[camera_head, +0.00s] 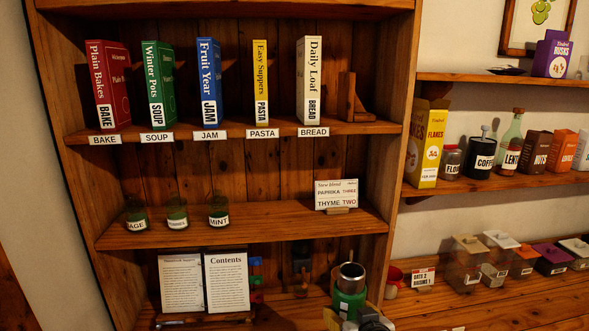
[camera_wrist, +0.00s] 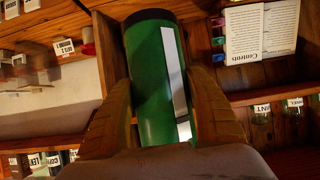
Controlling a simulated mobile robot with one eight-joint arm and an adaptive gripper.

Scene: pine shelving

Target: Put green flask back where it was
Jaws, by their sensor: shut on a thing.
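The green flask (camera_head: 348,300) has a dark rim and a steel-coloured open top. It stands roughly upright in front of the lowest shelf, at the bottom of the head view. My gripper (camera_wrist: 160,85) is shut on the flask, one brown finger along each side. The wrist view is upside down and shows the flask's green body (camera_wrist: 150,75) with a pale vertical strip. In the head view my gripper's fingers are mostly cut off by the bottom edge.
The lowest shelf holds a Contents sheet (camera_head: 227,281) and a second page (camera_head: 181,283). A red mug (camera_head: 393,280) and a small card (camera_head: 423,278) stand right of the flask. Above are green jars (camera_head: 177,217) and a spice card (camera_head: 336,194). The middle shelf (camera_head: 265,218) has bare room between them.

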